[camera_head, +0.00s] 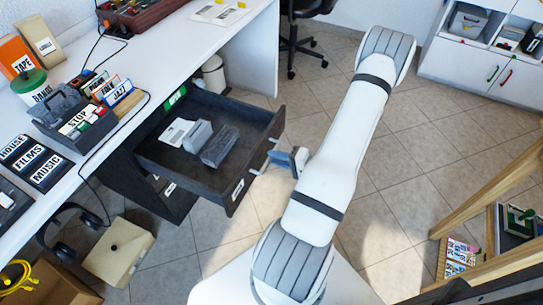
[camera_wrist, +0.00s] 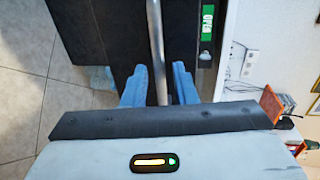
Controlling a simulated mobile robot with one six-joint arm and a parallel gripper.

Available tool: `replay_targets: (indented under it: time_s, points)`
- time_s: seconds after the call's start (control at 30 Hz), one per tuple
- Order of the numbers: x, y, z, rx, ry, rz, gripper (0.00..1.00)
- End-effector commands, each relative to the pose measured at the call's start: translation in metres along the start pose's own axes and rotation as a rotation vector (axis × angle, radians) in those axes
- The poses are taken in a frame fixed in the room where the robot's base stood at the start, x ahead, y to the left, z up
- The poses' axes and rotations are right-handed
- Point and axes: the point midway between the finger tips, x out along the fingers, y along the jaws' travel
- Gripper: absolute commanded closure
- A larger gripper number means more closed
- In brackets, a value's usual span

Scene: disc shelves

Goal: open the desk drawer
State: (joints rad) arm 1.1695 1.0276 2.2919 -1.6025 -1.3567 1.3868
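The dark desk drawer (camera_head: 241,190) is pulled well out from under the white desk in the head view. Grey items (camera_head: 205,138) lie inside it. Its metal bar handle (camera_head: 265,159) is on the front panel. My gripper (camera_head: 284,158) is just in front of the handle. In the wrist view, my gripper's blue fingers (camera_wrist: 159,82) are apart, with the handle bar (camera_wrist: 156,35) showing between them and gaps on both sides. I cannot tell how deep the bar sits between the fingers. The dark drawer front (camera_wrist: 105,35) fills the view beyond.
The white desk (camera_head: 185,50) holds a grey caddy (camera_head: 75,125), labelled boxes and cables. A beige box (camera_head: 118,252) and headphones (camera_head: 68,222) are below it at left. A wooden shelf (camera_head: 500,262) stands at right. Tiled floor around my arm is open.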

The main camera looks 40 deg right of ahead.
Motion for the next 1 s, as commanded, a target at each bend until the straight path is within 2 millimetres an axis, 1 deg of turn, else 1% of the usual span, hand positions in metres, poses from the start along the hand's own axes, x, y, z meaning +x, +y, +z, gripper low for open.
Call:
replay_targets:
  time_s: [0.03, 0.2, 0.3, 0.4, 0.53, 1.0]
  points:
    - [-0.010, -0.002, -0.001, 0.000, 0.006, 0.000, 0.75]
    - [-0.035, -0.001, -0.001, -0.001, 0.004, 0.001, 0.75]
    - [-0.046, -0.001, -0.001, -0.002, 0.002, 0.001, 0.75]
    - [-0.053, -0.001, -0.001, -0.001, 0.001, 0.001, 0.75]
    - [-0.056, 0.000, 0.000, -0.001, 0.000, 0.001, 0.75]
    - [-0.055, 0.000, 0.000, -0.001, -0.001, 0.001, 0.75]
